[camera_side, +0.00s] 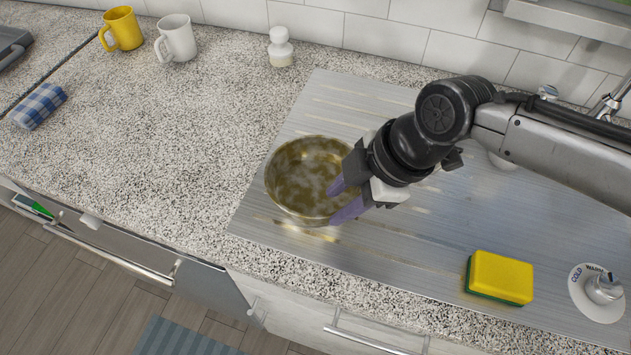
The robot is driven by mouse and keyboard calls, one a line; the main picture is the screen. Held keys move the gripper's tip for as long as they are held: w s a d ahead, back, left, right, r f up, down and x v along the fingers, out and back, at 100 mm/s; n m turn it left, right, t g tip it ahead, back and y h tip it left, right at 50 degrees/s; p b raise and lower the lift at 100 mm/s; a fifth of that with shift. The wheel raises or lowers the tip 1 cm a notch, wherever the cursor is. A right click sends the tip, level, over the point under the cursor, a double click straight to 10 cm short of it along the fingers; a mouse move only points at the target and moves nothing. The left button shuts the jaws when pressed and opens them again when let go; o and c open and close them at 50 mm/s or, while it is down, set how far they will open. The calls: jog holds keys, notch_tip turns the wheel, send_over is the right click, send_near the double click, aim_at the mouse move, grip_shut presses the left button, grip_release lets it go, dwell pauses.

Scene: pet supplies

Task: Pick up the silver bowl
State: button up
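The silver bowl (300,165) stands upright on the metal drainboard, with brownish, mottled reflections inside. My gripper (341,200) comes from the right and is at the bowl's right front side. Its two purple fingers are spread apart. One finger appears over the inside of the bowl and the other by the outer front wall, so the rim seems to lie between them. I cannot tell whether either finger touches the bowl. Part of the bowl's right side is hidden behind my gripper.
A yellow and green sponge (500,277) lies right of the bowl, near a tap control (602,291). A yellow mug (122,29), a white mug (176,38) and a white shaker (280,47) stand along the wall. A checked cloth (38,106) lies far left.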

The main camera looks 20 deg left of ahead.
aim_at(326, 213)
jog(key=x, duration=0.5)
jog(key=shift+s, duration=0.15)
jog(key=shift+c, duration=0.3)
grip_shut()
dwell(0.9)
